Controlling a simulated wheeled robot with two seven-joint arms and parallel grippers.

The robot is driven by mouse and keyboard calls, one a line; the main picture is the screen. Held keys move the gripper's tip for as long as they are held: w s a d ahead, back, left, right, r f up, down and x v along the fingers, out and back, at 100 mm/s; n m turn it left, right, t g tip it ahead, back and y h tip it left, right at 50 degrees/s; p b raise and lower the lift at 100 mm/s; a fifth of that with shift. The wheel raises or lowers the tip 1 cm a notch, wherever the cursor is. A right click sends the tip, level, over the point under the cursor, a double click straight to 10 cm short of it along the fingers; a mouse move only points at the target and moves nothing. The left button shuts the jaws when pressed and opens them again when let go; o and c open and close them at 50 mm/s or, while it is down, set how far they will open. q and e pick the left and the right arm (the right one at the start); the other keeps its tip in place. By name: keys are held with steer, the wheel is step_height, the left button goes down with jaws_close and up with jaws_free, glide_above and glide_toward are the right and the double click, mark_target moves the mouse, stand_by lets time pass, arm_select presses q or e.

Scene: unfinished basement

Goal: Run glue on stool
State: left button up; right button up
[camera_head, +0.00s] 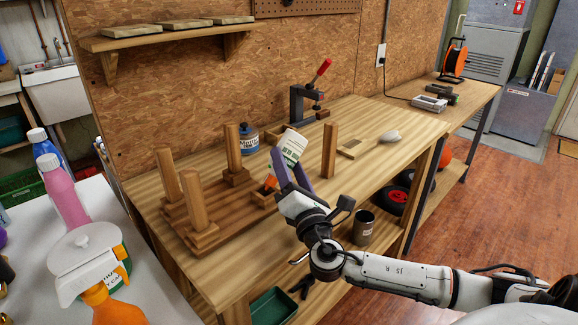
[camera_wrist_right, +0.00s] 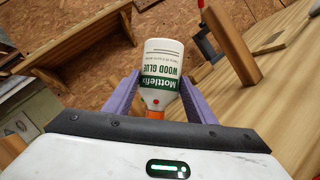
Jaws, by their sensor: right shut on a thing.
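The stool (camera_head: 222,212) lies upside down on the workbench, its wooden legs standing up from the seat; one leg (camera_head: 330,150) is at the right. A white and green wood glue bottle (camera_head: 291,147) is held by my right gripper (camera_head: 290,168). The bottle is tilted, its orange nozzle (camera_head: 270,182) pointing down by a small block on the seat. I cannot tell if the nozzle touches the wood. In the right wrist view, the bottle (camera_wrist_right: 163,70) sits between the purple fingers, its label upside down. My left gripper is not in view.
A computer mouse-like pale object (camera_head: 389,137) lies to the right. A white table (camera_head: 170,290) with a spray bottle (camera_head: 95,275) and a pink bottle (camera_head: 62,190) is at the left.

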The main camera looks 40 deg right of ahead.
step_height(320, 180, up, 3)
steer(key=shift+f+p, duration=0.15)
steer(key=shift+p, duration=0.95)
steer(key=shift+r+p, duration=0.7)
steer(key=shift+r, duration=0.1)
step_height(320, 180, up, 9)
steer(key=p, duration=0.5)
glide_above(285, 141)
steer(key=r+v, duration=0.1)
steer(key=v, duration=0.2)
steer(key=shift+f, duration=0.25)
steer(key=shift+m+g+y, duration=0.3)
steer(key=shift+m+g, duration=0.8)
steer(key=shift+m, duration=0.95)
steer(key=shift+m+g+y, duration=0.3)
steer(key=shift+m+g, duration=0.8)
steer(key=shift+m, duration=0.95)
